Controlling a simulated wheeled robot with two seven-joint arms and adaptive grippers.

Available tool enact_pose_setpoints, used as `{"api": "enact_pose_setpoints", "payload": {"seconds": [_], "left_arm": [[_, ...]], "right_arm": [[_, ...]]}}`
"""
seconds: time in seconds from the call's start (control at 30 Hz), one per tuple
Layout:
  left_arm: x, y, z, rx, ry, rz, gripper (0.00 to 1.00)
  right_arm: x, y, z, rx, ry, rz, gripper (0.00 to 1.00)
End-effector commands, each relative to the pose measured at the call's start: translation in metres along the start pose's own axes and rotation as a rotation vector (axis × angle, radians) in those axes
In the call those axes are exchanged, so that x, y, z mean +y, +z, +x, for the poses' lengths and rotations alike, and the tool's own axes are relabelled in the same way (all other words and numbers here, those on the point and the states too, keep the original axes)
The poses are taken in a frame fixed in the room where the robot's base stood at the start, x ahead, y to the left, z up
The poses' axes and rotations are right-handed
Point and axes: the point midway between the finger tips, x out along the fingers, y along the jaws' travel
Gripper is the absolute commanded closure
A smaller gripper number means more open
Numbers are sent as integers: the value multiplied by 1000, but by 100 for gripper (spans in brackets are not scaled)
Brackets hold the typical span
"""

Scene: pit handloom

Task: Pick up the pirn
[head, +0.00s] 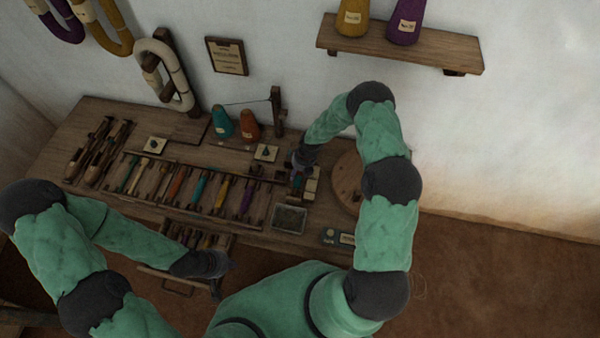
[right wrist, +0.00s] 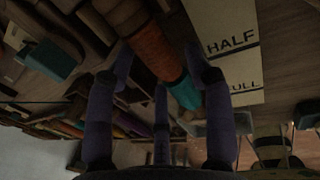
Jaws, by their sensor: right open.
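A pirn wound in orange and teal (right wrist: 155,52) lies on the wooden surface in the right wrist view, beside a pale card marked HALF (right wrist: 225,45). My right gripper (right wrist: 163,72) is open, with its fingers spread around the pirn; I cannot tell whether they touch it. In the head view my right gripper (head: 298,166) is low over the right part of the bench, hiding most of this spot. My left gripper (head: 216,288) hangs in front of the open drawer, and its fingers are too small and dark to read.
The wooden bench (head: 75,132) carries a rack of several coloured pirns (head: 198,190), shuttles (head: 98,150) at the left and two yarn cones (head: 222,122) behind. A grey tray (head: 289,218) and a round wooden disc (head: 346,182) are near my right arm. An open drawer (head: 185,262) juts out in front.

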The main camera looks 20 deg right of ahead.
Motion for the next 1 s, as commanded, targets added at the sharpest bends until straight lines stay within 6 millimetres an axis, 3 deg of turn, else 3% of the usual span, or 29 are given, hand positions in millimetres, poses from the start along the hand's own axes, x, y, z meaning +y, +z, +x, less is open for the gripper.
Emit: {"api": "enact_pose_setpoints", "payload": {"seconds": [0.23, 0.4, 0.77, 1.0], "left_arm": [[0, 0, 0, 0, 0, 0, 100], [0, 0, 0, 0, 0, 0, 100], [0, 0, 0, 0, 0, 0, 100], [1, 0, -3, 0, 0, 0, 100]], "right_arm": [[0, 0, 2, -1, 0, 0, 50], [0, 0, 2, -1, 0, 0, 93], [0, 1, 1, -1, 1, 0, 94], [3, 2, -12, -4, 1, -1, 94]]}}
